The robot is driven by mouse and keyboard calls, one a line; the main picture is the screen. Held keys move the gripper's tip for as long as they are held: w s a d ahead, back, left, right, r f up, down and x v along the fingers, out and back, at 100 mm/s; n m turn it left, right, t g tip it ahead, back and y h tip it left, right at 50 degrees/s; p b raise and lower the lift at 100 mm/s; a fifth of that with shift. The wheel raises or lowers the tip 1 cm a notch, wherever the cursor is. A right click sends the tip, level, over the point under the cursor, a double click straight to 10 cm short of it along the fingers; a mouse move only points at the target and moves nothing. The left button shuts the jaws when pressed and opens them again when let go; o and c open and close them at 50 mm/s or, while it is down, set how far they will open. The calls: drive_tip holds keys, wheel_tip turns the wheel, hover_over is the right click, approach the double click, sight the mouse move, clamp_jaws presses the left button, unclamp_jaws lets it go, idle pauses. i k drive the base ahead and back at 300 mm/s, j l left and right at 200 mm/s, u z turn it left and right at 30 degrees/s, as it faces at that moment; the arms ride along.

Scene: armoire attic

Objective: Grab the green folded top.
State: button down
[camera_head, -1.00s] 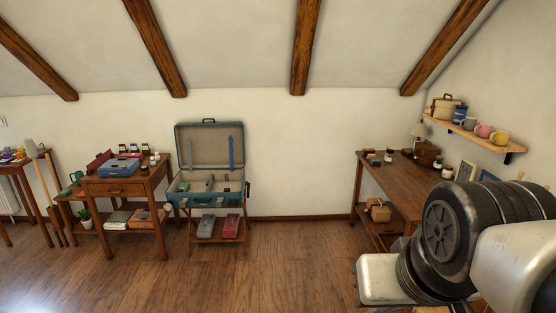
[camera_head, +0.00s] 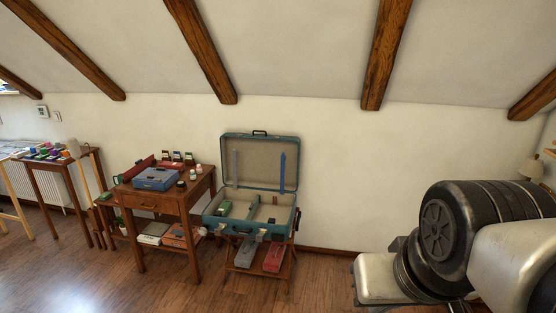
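I cannot make out a folded green top for certain. A small green item (camera_head: 224,207) lies at the left inside the open blue suitcase (camera_head: 248,231); it is too small to tell what it is. The suitcase sits on a wooden stand right of the wooden side table, its lid raised against the wall. My arm fills the lower right of the view, well apart from the suitcase. My gripper's fingers do not show.
A wooden table (camera_head: 154,199) holds a blue box (camera_head: 156,179) and several jars. Grey (camera_head: 245,254) and red (camera_head: 274,258) boxes lie on the stand's lower shelf. Another table (camera_head: 52,161) with colourful items stands far left. Floor (camera_head: 325,285) right of the stand is clear.

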sight(225, 207)
drive_tip(key=i+j+u, duration=0.2)
drive_tip(key=i+u, duration=0.15)
drive_tip(key=i, duration=0.2)
drive_tip(key=i+u, duration=0.3)
drive_tip(key=i, duration=0.25)
drive_tip(key=i+j+u, duration=0.15)
drive_tip(key=i, duration=0.35)
drive_tip(key=i+j+u, duration=0.1)
drive_tip(key=i+j, duration=0.2)
drive_tip(key=i, duration=0.2)
drive_tip(key=i+j+u, duration=0.15)
drive_tip(key=i, duration=0.4)
drive_tip(key=i+j+z, duration=0.1)
drive_tip(key=i+z, duration=0.2)
drive_tip(key=z, duration=0.2)
drive_tip(key=i+j+z, duration=0.2)
drive_tip(key=z, duration=0.25)
drive_tip(key=i+j+z, duration=0.25)
drive_tip(key=z, duration=0.25)
drive_tip(key=i+j+z, duration=0.15)
drive_tip(key=j+z, duration=0.3)
